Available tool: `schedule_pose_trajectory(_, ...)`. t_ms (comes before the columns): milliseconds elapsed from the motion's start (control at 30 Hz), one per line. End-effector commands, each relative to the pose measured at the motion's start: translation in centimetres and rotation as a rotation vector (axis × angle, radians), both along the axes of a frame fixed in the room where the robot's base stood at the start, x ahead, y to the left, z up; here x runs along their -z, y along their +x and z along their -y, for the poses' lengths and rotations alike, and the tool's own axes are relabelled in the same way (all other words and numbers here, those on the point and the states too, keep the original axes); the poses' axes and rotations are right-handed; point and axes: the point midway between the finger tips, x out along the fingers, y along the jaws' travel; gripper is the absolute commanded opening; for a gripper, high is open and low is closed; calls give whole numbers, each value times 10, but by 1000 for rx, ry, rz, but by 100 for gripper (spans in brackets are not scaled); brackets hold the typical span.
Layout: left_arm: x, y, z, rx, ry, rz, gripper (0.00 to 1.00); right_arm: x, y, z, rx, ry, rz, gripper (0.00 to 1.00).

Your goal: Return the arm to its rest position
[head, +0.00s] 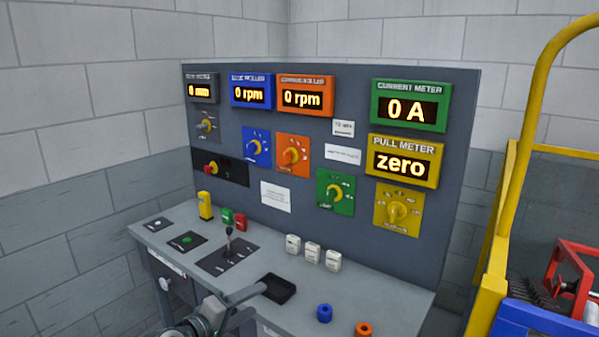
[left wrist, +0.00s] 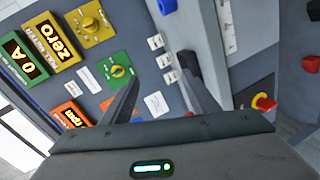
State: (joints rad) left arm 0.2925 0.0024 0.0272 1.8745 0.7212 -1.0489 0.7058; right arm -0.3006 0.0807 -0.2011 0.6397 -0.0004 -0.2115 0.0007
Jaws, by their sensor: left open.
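My left gripper (head: 256,303) shows at the bottom of the head view, low in front of the grey desk (head: 370,294), with a finger near the black tray (head: 282,287). In the left wrist view its two fingers (left wrist: 162,78) stand apart with nothing held between them. The control panel (head: 330,115) lies beyond the fingers and appears tilted in that view. Most of my left arm is outside the head view. My right gripper is in neither view.
A yellow frame (head: 503,190) stands at the right. Grey block walls (head: 90,90) rise behind.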

Motion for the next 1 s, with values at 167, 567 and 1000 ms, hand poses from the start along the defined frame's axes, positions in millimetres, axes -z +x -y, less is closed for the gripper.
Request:
schedule_pose_trajectory(167,70,-60,-8,37,223,-55,55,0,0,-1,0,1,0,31)
schedule_pose_trajectory(567,199,-258,-52,250,812,-228,55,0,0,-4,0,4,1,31)
schedule_pose_trajectory(1000,226,-395,-90,457,1128,-355,55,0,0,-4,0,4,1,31)
